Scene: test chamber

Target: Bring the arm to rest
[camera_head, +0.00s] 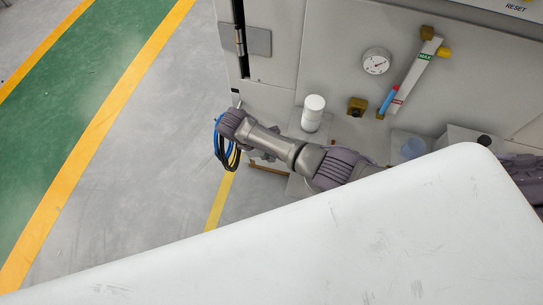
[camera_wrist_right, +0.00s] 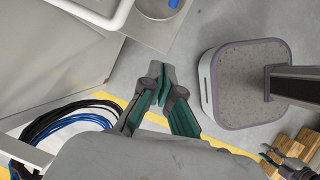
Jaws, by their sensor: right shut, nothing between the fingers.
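My right arm (camera_head: 275,143) reaches leftward in the head view, from behind a large white surface, to a joint beside a bundle of hoses. Its gripper is hard to make out there, low behind the arm. In the right wrist view my right gripper (camera_wrist_right: 161,92) has its green-padded fingers together at the tips, with nothing between them. It is above the grey floor, apart from other things. A dark, finger-like part at the lower right of the wrist view may be my left gripper (camera_wrist_right: 275,158); its state is unclear.
A grey cabinet with a gauge (camera_head: 376,62) and a sight tube (camera_head: 412,78) stands behind the arm. A white bottle (camera_head: 313,113) is close behind it. Blue and black hoses (camera_wrist_right: 62,122) hang nearby. The white surface (camera_head: 400,230) hides much in front. The floor at left is clear.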

